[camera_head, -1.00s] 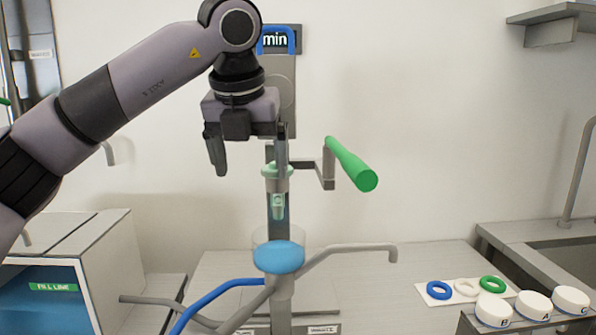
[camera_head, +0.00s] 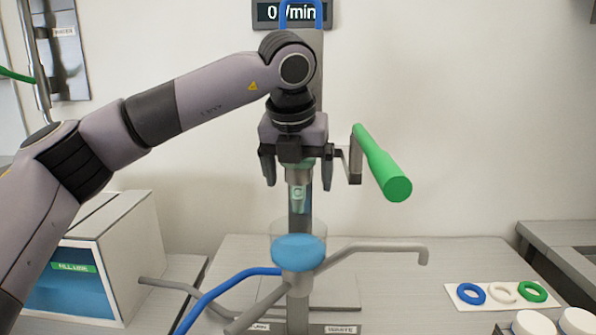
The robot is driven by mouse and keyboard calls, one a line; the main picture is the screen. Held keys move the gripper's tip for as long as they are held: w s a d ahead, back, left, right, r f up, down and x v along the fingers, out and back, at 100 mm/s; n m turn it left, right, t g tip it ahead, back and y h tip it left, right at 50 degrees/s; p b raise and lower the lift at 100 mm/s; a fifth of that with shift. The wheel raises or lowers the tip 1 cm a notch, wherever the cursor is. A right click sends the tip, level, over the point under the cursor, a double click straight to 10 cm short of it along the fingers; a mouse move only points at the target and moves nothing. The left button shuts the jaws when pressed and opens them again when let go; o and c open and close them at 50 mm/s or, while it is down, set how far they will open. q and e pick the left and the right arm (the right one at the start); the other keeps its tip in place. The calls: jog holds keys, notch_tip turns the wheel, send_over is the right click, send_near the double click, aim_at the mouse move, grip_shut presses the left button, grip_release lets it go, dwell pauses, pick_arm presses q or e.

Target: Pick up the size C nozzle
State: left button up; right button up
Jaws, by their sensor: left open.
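The size C nozzle (camera_head: 298,196) is a pale grey-green cone marked with a "C". It hangs upright on the filling machine's column, above a clear cup with blue contents (camera_head: 298,248). My left gripper (camera_head: 298,177) points straight down with its fingers apart, one on each side of the nozzle in the picture. A gap shows between each finger and the nozzle. The nozzle's top is hidden behind the gripper body. My right gripper is not in view.
A green-handled lever (camera_head: 382,165) sticks out just right of the gripper. Blue, white and green rings lie on a white plate (camera_head: 516,304) at the right. Grey pipes (camera_head: 375,248) cross below the cup. A white box (camera_head: 130,245) with a blue front stands at the left.

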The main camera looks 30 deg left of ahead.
pick_arm(q)
jog(key=c, duration=1.1)
jog(key=shift+c, duration=0.7)
